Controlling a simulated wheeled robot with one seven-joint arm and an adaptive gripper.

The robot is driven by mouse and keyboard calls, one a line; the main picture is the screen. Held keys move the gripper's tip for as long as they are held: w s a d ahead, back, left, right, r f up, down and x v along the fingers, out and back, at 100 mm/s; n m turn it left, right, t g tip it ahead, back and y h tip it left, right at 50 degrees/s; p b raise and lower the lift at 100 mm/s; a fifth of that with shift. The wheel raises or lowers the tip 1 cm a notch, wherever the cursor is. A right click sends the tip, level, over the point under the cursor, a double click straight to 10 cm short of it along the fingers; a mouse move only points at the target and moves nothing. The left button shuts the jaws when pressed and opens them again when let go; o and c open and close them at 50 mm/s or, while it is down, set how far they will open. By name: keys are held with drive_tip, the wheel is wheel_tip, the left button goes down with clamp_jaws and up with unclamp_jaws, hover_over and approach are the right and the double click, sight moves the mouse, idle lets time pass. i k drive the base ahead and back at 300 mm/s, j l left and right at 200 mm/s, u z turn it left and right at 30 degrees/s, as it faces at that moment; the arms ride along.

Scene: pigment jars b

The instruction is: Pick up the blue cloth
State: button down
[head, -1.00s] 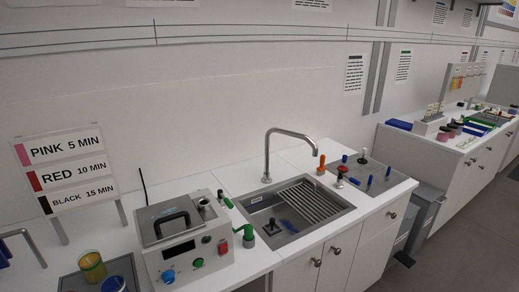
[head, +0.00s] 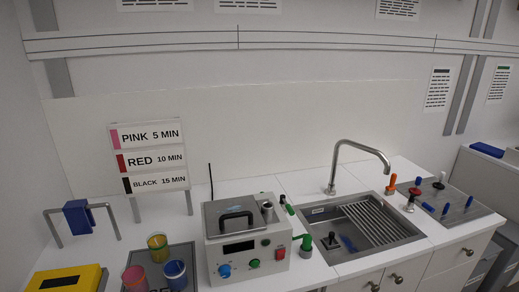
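The blue cloth (head: 79,217) hangs over a grey metal rail (head: 52,227) at the left end of the white counter. It is folded over the bar and its lower part hangs down in front of the wall. My gripper is not in view.
A yellow box (head: 88,275) stands in front of the rail. Yellow, red and blue cups (head: 175,274) stand on a dark mat. A grey machine (head: 245,240) stands beside them, then a sink (head: 362,232) with a tall faucet. A sign (head: 150,158) stands behind the cups.

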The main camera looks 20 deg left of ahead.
sight(80, 221)
drive_tip(key=u, duration=2.1)
